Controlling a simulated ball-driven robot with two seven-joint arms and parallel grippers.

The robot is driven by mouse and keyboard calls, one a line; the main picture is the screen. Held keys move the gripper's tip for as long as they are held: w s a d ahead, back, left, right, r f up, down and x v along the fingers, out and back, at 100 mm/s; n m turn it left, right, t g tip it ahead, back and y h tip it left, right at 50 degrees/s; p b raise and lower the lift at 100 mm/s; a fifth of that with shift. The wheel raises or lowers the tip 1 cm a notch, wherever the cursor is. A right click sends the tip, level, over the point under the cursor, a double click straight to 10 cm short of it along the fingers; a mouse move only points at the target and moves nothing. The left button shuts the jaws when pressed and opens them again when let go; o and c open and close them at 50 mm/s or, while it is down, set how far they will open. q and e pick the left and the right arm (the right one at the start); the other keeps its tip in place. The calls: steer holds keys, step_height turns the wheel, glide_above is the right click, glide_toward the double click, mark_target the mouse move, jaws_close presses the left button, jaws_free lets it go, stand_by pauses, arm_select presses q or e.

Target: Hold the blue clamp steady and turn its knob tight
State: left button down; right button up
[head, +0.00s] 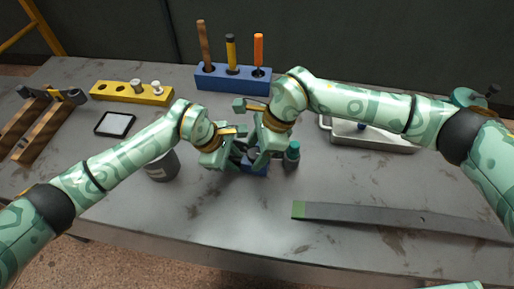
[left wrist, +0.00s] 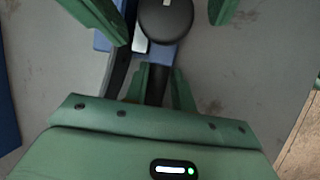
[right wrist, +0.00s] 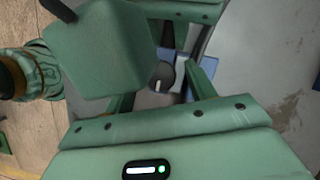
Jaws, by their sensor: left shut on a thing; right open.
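The blue clamp (head: 254,169) stands on the grey table near its middle, mostly hidden by my two grippers. Its round dark knob (left wrist: 165,18) shows in the left wrist view, and also in the right wrist view (right wrist: 163,78). My left gripper (head: 238,158) comes from the left and is shut on the clamp; its fingers (left wrist: 160,85) press on a dark part below the knob. My right gripper (head: 262,155) comes from the right and is open. Its fingers (right wrist: 162,88) stand apart on both sides of the knob, with gaps.
A dark grey cup (head: 161,166) stands left of the clamp, a teal-capped bottle (head: 292,155) close on its right. Behind are a blue tool rack (head: 232,83) and a yellow rack (head: 105,91). A metal tray (head: 372,142) and a long flat strip (head: 390,217) lie right. The front table is clear.

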steer(key=c, duration=1)
steer(key=shift+o, duration=0.2)
steer(key=shift+m, duration=0.3)
steer(key=m+t, duration=0.2)
steer(key=m, duration=0.3)
steer(key=shift+s, duration=0.2)
steer(key=m+t+h, duration=0.1)
steer(key=m, duration=0.2)
steer(key=m+t, duration=0.1)
steer(key=m, duration=0.2)
steer(key=shift+s+a+m+h, duration=0.1)
steer(key=shift+m+h, duration=0.2)
steer(key=shift+h, duration=0.1)
steer(key=o, duration=1)
steer(key=shift+c, duration=0.2)
